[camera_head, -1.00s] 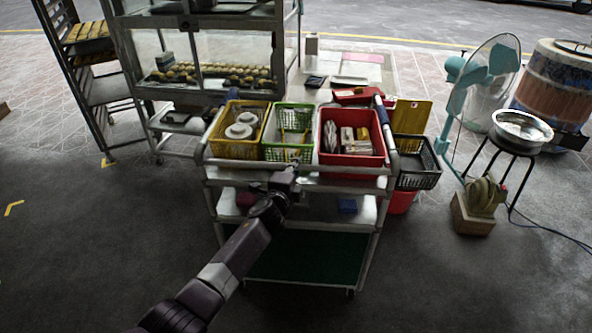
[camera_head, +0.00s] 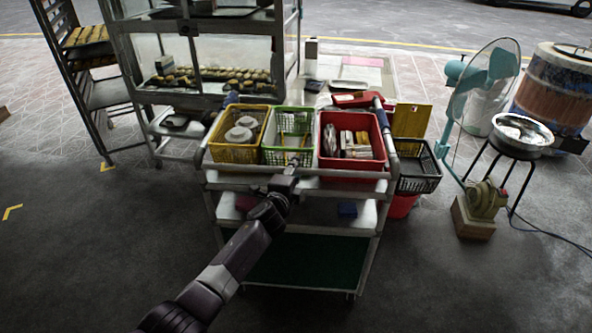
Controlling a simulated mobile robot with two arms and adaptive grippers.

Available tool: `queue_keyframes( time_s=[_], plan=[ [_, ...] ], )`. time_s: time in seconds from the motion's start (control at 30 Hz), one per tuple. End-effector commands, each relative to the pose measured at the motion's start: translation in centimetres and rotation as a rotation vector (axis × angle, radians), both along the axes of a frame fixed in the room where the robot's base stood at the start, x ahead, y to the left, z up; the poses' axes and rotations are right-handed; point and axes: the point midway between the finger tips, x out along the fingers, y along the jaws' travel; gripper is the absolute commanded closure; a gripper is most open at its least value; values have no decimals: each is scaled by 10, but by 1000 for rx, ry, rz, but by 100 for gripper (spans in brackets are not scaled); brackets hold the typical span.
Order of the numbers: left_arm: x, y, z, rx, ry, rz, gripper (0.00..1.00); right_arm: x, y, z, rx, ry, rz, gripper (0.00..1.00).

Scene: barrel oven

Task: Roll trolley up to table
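The trolley (camera_head: 300,211) is a grey metal cart in the middle of the head view. On its top stand a yellow basket (camera_head: 234,153), a green basket (camera_head: 287,156) and a red basket (camera_head: 351,163) with packets in it. My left gripper (camera_head: 287,176) is at the trolley's near top rail, left of the middle; its fingers are too small and dark to tell open from shut. The table (camera_head: 362,75), with papers on it, is behind the trolley, partly hidden by it. My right gripper is not in view.
A glass display cabinet (camera_head: 205,60) with pastries stands behind left, beside a tray rack (camera_head: 95,90). On the right are a teal fan (camera_head: 485,85), a metal bowl (camera_head: 522,132) on a stool, a barrel oven (camera_head: 562,95) and a cable on the floor. The floor at left is clear.

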Motion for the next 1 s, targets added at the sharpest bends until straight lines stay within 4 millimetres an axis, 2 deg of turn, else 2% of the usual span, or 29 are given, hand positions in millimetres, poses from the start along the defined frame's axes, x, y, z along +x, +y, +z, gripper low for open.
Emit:
queue_keyframes(
  time_s=[0.23, 0.37, 1.0],
  plan=[
    [-5, 2, 0, 1, 0, 2, 67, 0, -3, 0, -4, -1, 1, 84],
    [-15, 5, 2, 3, -2, 2, 67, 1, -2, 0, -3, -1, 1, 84],
    [-101, 19, 18, 1, 1, -1, 67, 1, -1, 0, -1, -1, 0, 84]
  ],
)
